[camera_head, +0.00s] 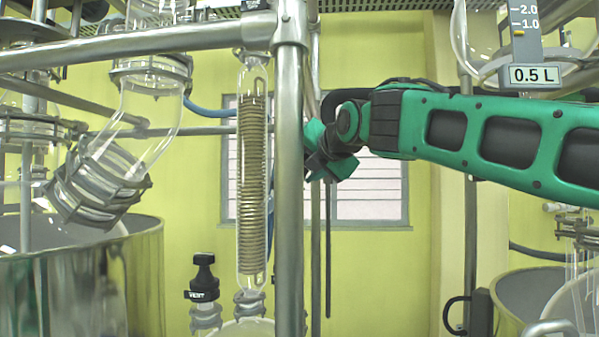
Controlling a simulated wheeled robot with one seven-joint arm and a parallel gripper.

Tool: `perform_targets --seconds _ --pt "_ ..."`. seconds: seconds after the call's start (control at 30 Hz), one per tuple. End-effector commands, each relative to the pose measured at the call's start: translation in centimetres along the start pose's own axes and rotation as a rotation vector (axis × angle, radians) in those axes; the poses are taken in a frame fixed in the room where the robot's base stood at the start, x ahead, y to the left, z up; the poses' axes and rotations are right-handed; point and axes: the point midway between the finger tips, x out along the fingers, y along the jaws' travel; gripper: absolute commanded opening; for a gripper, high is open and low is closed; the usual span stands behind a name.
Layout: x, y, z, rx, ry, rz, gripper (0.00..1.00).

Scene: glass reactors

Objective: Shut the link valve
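No valve marked as the link valve can be made out in this view. The one labelled knob is a black cap marked VENT (203,278) on a glass neck at the bottom, left of centre. My green arm reaches in from the right, and my gripper (322,157) is at its left end, just right of the thick vertical steel post. The gripper is small, dark and partly behind the post, so its finger gap and anything between the fingers cannot be made out.
A steel post (290,190) stands close to my gripper on its left. Beyond it hangs a glass coil condenser (252,190). A bent glass pipe (145,110) and steel vessel (85,285) are at left. A 0.5 L scale (533,74) is upper right.

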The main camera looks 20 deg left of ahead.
Motion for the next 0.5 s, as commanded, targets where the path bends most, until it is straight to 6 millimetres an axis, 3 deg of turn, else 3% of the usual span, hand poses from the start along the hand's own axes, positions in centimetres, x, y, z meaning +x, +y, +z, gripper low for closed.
perform_targets --seconds 0.5 --pt "-0.26 -0.95 0.57 0.131 -0.012 -0.236 0.16"
